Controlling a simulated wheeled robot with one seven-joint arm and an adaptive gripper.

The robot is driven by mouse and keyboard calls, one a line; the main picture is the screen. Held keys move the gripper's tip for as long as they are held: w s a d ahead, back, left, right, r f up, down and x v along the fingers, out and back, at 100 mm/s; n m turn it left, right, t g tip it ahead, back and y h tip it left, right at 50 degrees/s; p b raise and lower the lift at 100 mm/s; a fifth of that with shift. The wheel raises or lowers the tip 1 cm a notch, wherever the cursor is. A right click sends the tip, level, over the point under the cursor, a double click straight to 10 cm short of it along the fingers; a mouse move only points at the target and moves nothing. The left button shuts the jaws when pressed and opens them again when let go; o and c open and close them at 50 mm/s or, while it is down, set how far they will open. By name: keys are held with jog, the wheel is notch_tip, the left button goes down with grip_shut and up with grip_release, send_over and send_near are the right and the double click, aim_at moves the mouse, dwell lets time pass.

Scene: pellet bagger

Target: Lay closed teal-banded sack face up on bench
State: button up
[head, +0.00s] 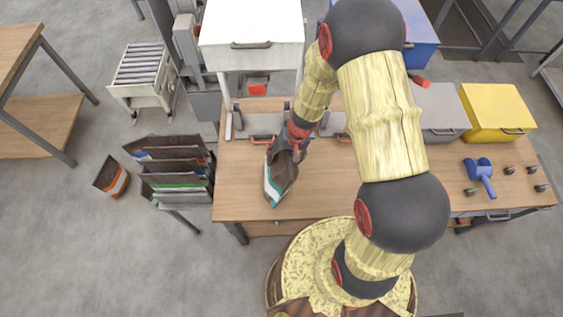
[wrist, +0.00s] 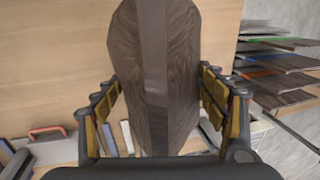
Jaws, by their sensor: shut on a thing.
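The teal-banded sack (head: 283,179) is dark brown, with a teal and white band along its left side in the head view. It hangs at a tilt over the left part of the wooden bench (head: 235,180); I cannot tell whether it touches the top. My gripper (head: 288,149) is shut on the sack's upper end. In the wrist view the sack (wrist: 155,80) stands between my two fingers (wrist: 160,105), showing a narrow grey-brown strip down its middle. Its band is hidden there, and its mouth cannot be made out.
A rack of flat sacks (head: 178,170) stands left of the bench, and an orange-banded sack (head: 112,178) is beyond it. A white cabinet (head: 250,25) stands behind. A blue scoop (head: 480,175) and yellow bin (head: 497,108) are at the right. Bench around the held sack is mostly clear.

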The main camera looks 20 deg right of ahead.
jog(key=shift+s+d+f+y+b, duration=0.15)
jog(key=shift+d+b, duration=0.25)
jog(key=shift+b, duration=0.45)
jog(key=shift+d+f+y+b, duration=0.3)
jog(key=shift+d+b, duration=0.15)
jog(key=shift+b, duration=0.35)
jog(key=shift+s+d+f+y+b, duration=0.15)
jog(key=shift+d+b, duration=0.25)
jog(key=shift+b, duration=0.45)
jog(key=s+d+f+t+y+b, duration=0.1)
jog(key=d+f+y+b, duration=0.2)
jog(key=b, duration=0.4)
jog(key=s+d+f+t+y+b, duration=0.1)
jog(key=s+d+f+y+b, duration=0.1)
jog(key=d+f+y+b, duration=0.2)
jog(key=s+d+f+t+y+b, duration=0.1)
jog(key=d+f+y+b, duration=0.3)
jog(key=d+b, duration=0.6)
jog(key=shift+s+f+b, duration=0.25)
jog(key=shift+f+b, duration=0.25)
jog(key=shift+f, duration=0.15)
jog(key=shift+s+f+b, duration=0.25)
jog(key=shift+f+b, duration=0.2)
jog(key=shift+f, duration=0.2)
jog(key=f+y+b, duration=0.1)
jog(key=d+f+t+y+b, duration=0.1)
jog(key=b, duration=0.1)
jog(key=shift+s+d+f, duration=0.1)
jog(key=shift+s+f, duration=0.05)
jog(key=shift+f, duration=0.1)
